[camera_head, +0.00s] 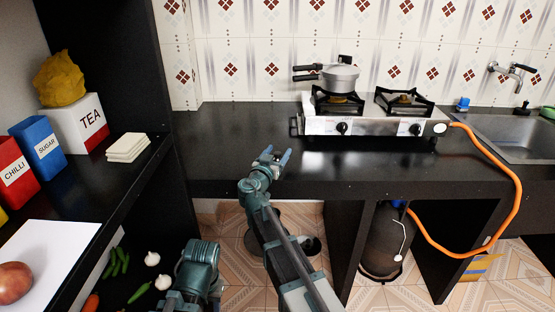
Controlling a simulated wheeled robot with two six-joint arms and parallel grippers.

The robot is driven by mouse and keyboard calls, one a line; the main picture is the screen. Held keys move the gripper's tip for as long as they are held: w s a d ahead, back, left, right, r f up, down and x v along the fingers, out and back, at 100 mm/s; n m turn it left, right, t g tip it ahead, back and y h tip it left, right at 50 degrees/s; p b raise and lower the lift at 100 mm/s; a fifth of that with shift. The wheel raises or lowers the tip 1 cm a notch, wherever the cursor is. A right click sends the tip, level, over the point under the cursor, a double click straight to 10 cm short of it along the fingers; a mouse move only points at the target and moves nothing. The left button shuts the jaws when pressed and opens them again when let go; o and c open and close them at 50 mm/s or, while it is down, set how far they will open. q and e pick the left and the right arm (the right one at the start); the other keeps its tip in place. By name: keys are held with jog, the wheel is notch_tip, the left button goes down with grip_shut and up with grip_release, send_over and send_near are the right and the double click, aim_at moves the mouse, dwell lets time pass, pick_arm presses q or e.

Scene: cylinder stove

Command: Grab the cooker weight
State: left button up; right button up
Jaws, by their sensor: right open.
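A grey pressure cooker (341,79) with dark handles pointing left sits on the left burner of the stove. A small dark piece (344,59) shows at the top of the cooker; I cannot tell whether it is the cooker weight. No other weight can be made out. My right gripper (274,154) is open and empty over the front part of the black counter, to the left of and nearer than the stove. It is well apart from the cooker. A teal part of my own arm shows at the bottom left, but my left gripper is not visible.
The two-burner stove (375,125) has an orange hose (515,190) running to a gas cylinder (388,240) below. The black counter (225,135) is clear left of the stove. A sink (515,130) is right. A side shelf holds a TEA box (77,122) and white tiles (128,147).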

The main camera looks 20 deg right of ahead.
aim_at(278, 152)
jog(key=shift+c, duration=0.3)
grip_shut()
jog(key=shift+r, duration=0.1)
jog(key=shift+r+p, duration=0.8)
jog(key=shift+p, duration=0.05)
notch_tip(278, 152, up, 2)
jog(key=shift+p, duration=1.05)
jog(key=s+a+r+p, duration=0.1)
jog(key=s+a, duration=0.1)
jog(key=s, duration=1.4)
jog(key=shift+a+r, duration=0.15)
jog(key=shift+a, duration=0.15)
